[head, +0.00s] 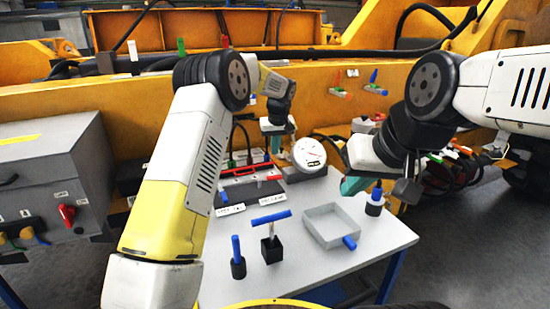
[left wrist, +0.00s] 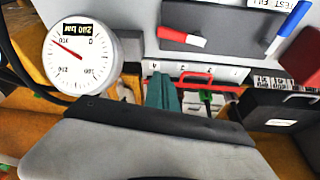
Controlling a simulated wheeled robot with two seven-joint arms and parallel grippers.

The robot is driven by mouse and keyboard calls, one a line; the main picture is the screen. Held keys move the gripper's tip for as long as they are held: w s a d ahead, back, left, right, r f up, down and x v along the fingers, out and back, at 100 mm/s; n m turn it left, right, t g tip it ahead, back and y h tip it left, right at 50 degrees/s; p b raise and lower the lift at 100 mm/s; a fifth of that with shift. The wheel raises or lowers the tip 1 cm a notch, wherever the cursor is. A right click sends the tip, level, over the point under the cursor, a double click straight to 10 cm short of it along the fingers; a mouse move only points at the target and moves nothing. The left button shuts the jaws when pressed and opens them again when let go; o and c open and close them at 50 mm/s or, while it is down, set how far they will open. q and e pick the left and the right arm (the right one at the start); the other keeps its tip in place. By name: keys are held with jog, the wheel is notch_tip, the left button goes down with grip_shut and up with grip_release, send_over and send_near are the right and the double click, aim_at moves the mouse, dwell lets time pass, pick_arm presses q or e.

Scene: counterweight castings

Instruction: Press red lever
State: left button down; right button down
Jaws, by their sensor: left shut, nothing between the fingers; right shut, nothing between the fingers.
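A short red lever (left wrist: 174,36) with a pale end lies against a dark panel (left wrist: 225,30) in the left wrist view. A longer blue lever (left wrist: 290,27) is on the right of that panel. In the head view the red lever (head: 274,178) is small, on the tabletop panel. My left gripper (head: 277,130) is shut and empty near the gauge. Its teal fingers (left wrist: 162,93) show in the left wrist view, below the red lever in the picture and apart from it. My right gripper (head: 353,185) is shut and empty, above the table's right side.
A round gauge (head: 309,153) stands behind the table's middle. A grey tray (head: 331,226), a blue T-handle (head: 271,217) and blue-handled tools (head: 237,260) stand on the white table. A grey cabinet (head: 45,165) with a red rotary handle (head: 67,214) is at left.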

aim_at(269, 179)
pick_arm(q)
jog(key=x, duration=0.9)
jog(key=shift+s+f, duration=0.1)
jog(key=shift+s, duration=0.25)
jog(key=shift+s+d, duration=0.2)
jog(key=shift+s, duration=0.6)
jog(key=shift+s+d, duration=0.2)
jog(key=shift+s, duration=0.6)
